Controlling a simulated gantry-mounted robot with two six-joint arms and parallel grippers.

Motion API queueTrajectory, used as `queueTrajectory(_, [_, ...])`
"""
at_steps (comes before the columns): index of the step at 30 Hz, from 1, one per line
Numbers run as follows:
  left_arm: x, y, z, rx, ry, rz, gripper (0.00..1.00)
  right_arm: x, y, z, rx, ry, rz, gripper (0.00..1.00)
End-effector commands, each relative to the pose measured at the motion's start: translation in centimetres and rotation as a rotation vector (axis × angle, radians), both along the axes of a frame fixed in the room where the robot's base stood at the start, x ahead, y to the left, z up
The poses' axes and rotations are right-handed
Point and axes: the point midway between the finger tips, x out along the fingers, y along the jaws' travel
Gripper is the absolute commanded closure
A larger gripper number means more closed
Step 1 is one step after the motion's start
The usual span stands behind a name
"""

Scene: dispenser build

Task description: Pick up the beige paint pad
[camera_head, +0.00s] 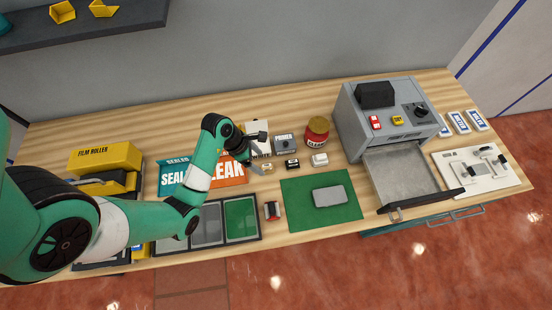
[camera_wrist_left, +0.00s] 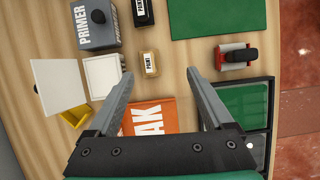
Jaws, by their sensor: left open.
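The beige paint pad (camera_head: 267,167) is a small block on the wooden table, near the middle, left of a black pad (camera_head: 292,164) and a white one (camera_head: 320,160). My left gripper (camera_head: 260,153) is open and empty, right by the pad. In the left wrist view the fingers (camera_wrist_left: 158,75) spread wide, with the pad ahead between their lines, nearer the left finger. I see no contact. My right gripper is not in view.
A grey primer box (camera_head: 285,144) and red-lidded jar (camera_head: 316,130) stand behind. A white open box (camera_wrist_left: 103,76) is close to the left finger. A red-and-black tool (camera_wrist_left: 235,57) lies right of the right finger. A green mat (camera_head: 295,208) lies in front.

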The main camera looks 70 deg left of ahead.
Motion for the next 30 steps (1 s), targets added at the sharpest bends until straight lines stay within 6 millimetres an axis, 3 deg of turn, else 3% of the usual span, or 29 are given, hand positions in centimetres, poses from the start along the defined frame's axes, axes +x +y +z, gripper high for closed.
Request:
queueTrajectory(1, [-0.9,0.5,0.9,-0.007,0.007,0.03,0.15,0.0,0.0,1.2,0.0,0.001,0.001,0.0])
queueTrajectory(7, [-1.0,1.1,0.2,-0.006,0.004,0.049,0.15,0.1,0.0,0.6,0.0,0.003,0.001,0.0])
queueTrajectory(15, [0.8,0.7,-4.4,-0.007,0.002,0.046,0.15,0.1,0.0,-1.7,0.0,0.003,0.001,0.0])
queueTrajectory(23, [1.5,0.6,-5.4,-0.005,0.0,0.048,0.15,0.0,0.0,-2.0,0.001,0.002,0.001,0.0])
queueTrajectory(30, [2.7,0.9,-9.2,-0.005,0.002,0.045,0.15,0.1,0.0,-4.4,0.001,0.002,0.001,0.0])
